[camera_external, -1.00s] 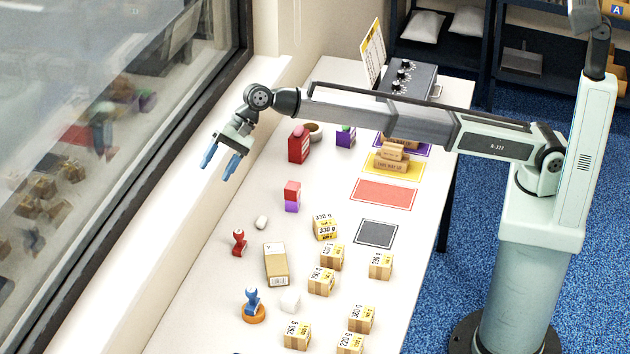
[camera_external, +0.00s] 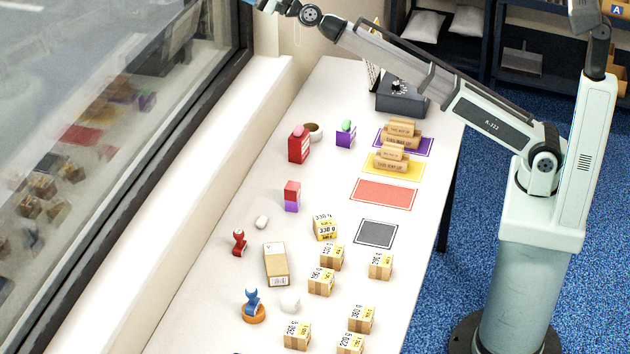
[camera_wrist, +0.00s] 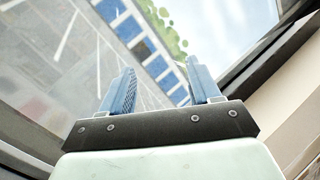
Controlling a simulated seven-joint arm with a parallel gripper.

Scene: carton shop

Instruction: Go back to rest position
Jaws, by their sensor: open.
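My gripper (camera_wrist: 165,92) is open, with two blue fingers apart and nothing between them in the wrist view. The wrist view faces the window and the outdoors beyond it. In the external view my arm is raised high above the far end of the table, toward the window. Only the wrist and a bit of blue show at the top edge there; the fingertips are cut off by the frame.
Below, the white table (camera_external: 335,200) holds several small cartons (camera_external: 381,266), a red stamp (camera_external: 239,243), a blue stamp (camera_external: 252,302), coloured mats (camera_external: 384,194) and a dark control box (camera_external: 402,100). The window frame (camera_external: 180,115) runs along the left.

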